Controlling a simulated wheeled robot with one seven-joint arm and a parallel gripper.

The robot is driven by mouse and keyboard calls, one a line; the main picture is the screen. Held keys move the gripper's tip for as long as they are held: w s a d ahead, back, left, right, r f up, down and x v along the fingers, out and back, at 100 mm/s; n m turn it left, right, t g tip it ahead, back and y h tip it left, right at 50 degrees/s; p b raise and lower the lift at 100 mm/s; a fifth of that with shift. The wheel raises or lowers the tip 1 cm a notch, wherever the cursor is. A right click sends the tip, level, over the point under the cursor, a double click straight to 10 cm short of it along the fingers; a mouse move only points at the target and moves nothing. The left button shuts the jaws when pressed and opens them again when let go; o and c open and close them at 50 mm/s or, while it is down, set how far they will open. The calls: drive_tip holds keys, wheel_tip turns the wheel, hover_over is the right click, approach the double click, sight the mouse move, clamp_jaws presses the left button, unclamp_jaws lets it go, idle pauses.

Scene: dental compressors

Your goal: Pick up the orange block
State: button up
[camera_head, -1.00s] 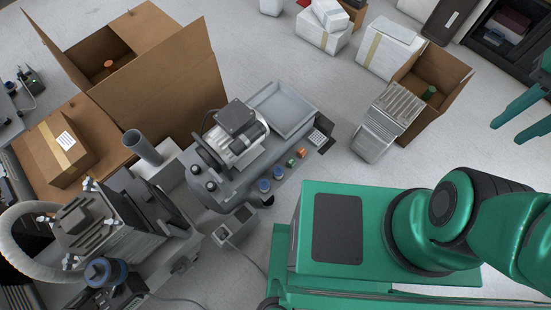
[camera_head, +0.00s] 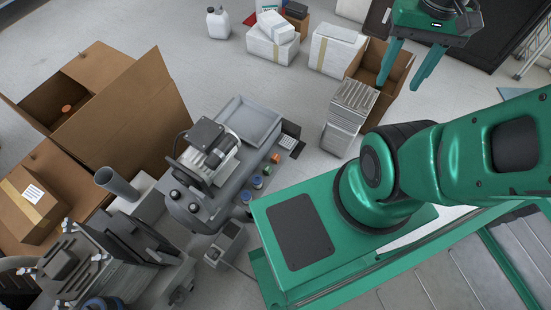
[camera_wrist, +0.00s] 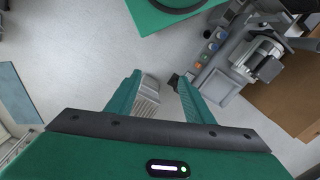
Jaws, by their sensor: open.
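The orange block (camera_head: 275,158) is a small piece at the end of a short row of coloured pieces on the edge of the grey compressor bench (camera_head: 222,205). It also shows as a small orange spot in the wrist view (camera_wrist: 198,66). My gripper (camera_head: 397,86) is raised at the upper right of the head view, well apart from the block. Its two green fingers are spread and empty. In the wrist view my gripper (camera_wrist: 158,76) has the block to the right of its fingers, at a distance.
Green (camera_head: 267,170) and blue (camera_head: 257,182) pieces stand beside the block. A motor (camera_head: 207,148) and grey tray (camera_head: 247,125) are behind them. A ribbed metal unit (camera_head: 350,110) and an open carton (camera_head: 398,78) stand right of the bench. Clear floor lies behind the tray.

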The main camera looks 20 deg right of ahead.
drive_tip(key=w+a+f+n+h, duration=0.3)
drive_tip(key=w+f+n, duration=0.5)
drive_tip(key=w+f, duration=1.4)
drive_tip(key=n+y, duration=0.3)
drive_tip(key=n, duration=0.3)
hover_over(276, 157)
wheel_tip(276, 157, down, 34)
drive_tip(key=shift+f, duration=0.1)
drive_tip(key=shift+w+d+f, duration=0.1)
drive_tip(key=shift+f, duration=3.05)
drive_tip(key=c, duration=1.1)
